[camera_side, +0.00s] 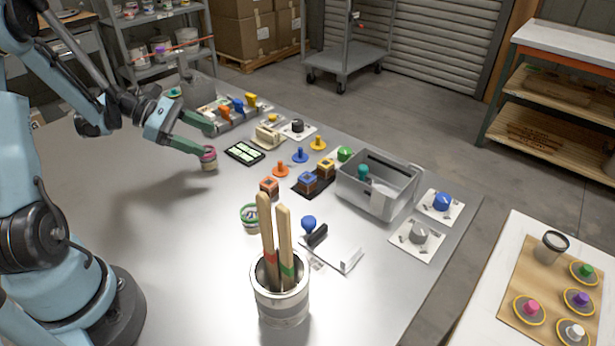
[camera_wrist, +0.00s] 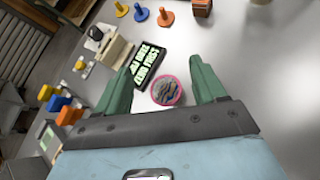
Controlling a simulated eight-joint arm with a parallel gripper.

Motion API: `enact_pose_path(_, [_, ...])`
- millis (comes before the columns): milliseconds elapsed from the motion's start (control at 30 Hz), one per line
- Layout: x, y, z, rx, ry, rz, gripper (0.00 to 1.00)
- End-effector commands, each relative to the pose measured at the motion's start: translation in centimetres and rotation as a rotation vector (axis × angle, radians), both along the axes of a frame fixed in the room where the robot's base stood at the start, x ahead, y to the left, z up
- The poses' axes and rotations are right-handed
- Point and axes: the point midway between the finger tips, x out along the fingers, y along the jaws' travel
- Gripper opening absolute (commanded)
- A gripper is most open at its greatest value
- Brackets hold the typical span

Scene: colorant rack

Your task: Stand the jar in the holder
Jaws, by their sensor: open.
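A small jar with a pink-red rim (camera_side: 209,158) stands upright on the grey table. In the wrist view the jar (camera_wrist: 166,91) shows from above, with dark, streaky contents, between my two green fingers. My gripper (camera_side: 205,138) is open, its fingers spread on either side of the jar with a gap visible in the wrist view (camera_wrist: 161,66). A second jar with a green rim (camera_side: 250,215) stands nearer the camera. A rack with orange, blue and yellow tops (camera_side: 228,122) is at the back. I cannot tell which thing is the holder.
A dark panel with light lettering (camera_side: 245,152) lies just right of the jar. Knobs, plugs and blocks stand further right, with a grey bin (camera_side: 408,192). A can with wooden sticks (camera_side: 280,306) stands in front. The table left of the jar is clear.

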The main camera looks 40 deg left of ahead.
Motion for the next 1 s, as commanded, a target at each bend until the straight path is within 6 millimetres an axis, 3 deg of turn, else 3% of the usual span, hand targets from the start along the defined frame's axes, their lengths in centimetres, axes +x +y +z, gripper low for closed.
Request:
enact_pose_path(33, [0.6,-1.7,0.8,0.079,-0.01,-0.055,0.7])
enact_pose_path(233, [1.2,-7.0,3.0,0.434,-0.084,-0.29,0.7])
enact_pose_path(500, [-0.8,-12.9,5.1,0.917,-0.247,-0.689,0.7])
enact_pose_path(800, [-4.3,-17.1,6.7,1.441,-0.509,-1.187,0.7])
enact_pose_path(1000, [-5.6,-18.4,7.2,1.673,-0.648,-1.416,0.7])
